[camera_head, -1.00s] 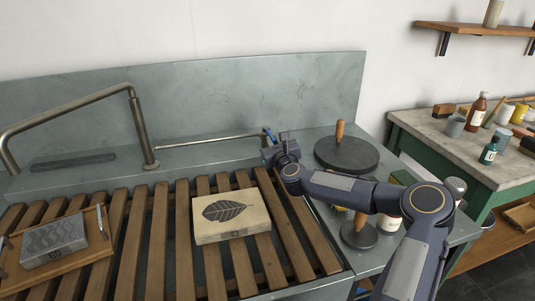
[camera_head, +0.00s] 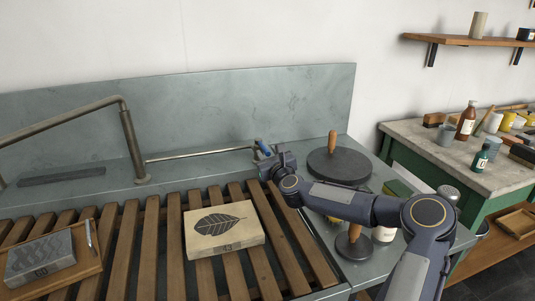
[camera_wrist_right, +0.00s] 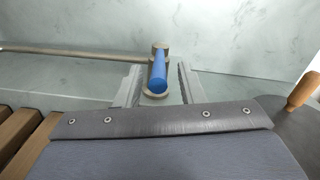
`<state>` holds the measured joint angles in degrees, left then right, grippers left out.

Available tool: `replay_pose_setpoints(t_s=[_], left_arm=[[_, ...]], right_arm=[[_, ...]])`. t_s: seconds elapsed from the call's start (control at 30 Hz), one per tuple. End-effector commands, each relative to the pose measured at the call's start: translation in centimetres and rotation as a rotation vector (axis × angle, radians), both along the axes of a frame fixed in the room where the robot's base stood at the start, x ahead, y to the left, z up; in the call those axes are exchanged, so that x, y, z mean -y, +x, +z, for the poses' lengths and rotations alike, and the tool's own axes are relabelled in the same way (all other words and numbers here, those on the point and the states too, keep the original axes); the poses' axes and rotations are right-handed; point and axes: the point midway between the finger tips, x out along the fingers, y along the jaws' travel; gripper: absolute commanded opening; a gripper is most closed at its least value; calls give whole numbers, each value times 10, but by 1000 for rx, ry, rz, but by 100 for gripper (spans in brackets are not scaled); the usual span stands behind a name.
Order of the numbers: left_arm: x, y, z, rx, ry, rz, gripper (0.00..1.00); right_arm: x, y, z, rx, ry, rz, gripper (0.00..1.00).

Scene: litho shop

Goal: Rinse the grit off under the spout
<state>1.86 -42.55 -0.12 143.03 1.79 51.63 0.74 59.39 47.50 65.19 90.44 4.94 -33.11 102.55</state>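The bent metal spout pipe (camera_head: 70,118) rises from a post on the sink's back ledge and runs out of the head view at left. A thin pipe (camera_head: 200,153) leads right from the post to a blue lever (camera_head: 263,148). In the right wrist view the blue lever (camera_wrist_right: 159,72) stands between the fingers of my right gripper (camera_wrist_right: 159,85), which are open with a gap on each side. In the head view my right gripper (camera_head: 265,154) is at the lever. A pale stone block with a leaf print (camera_head: 222,245) lies on the slats. My left gripper is not in view.
A grey patterned stone (camera_head: 38,258) marked 60 sits on a wooden tray (camera_head: 90,262) at left. Right of the lever are a dark disc with a wooden handle (camera_head: 340,165) and a smaller one (camera_head: 354,246). A bench (camera_head: 410,130) with bottles and cups stands at right.

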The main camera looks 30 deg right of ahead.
Motion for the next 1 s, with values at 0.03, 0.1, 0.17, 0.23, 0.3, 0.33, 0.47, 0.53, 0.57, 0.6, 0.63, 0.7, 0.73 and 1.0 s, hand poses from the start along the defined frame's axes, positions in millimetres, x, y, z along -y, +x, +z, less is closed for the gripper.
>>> replay_pose_setpoints(t_s=[0.03,0.1,0.17,0.23,0.3,0.33,0.47,0.53,0.57,0.6,0.63,0.7,0.73,1.0], left_arm=[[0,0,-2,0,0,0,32],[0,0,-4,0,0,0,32],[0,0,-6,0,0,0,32],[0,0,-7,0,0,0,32],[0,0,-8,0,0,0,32],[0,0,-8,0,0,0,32],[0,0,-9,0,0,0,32],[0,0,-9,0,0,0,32],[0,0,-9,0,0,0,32],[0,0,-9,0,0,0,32],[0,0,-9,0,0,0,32],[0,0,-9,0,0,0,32],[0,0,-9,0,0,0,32],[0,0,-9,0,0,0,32]], right_arm=[[0,-7,-2,-1,-2,0,35],[-3,-19,-2,-1,-3,-1,35],[-5,-29,-2,-2,-4,-1,35],[-7,-41,-2,-1,-4,-2,35],[-10,-52,-1,-1,-3,-2,35],[-10,-56,-1,-1,-3,-1,35],[-13,-67,0,0,-2,-2,35],[-14,-69,0,1,-2,-1,35],[-14,-70,0,1,-1,-1,35],[-14,-70,0,1,-1,-1,35],[-15,-70,0,1,-1,-1,35],[-15,-70,0,1,-1,-1,35],[-14,-70,0,1,-1,-1,35],[-15,-70,0,1,-1,-1,35]])
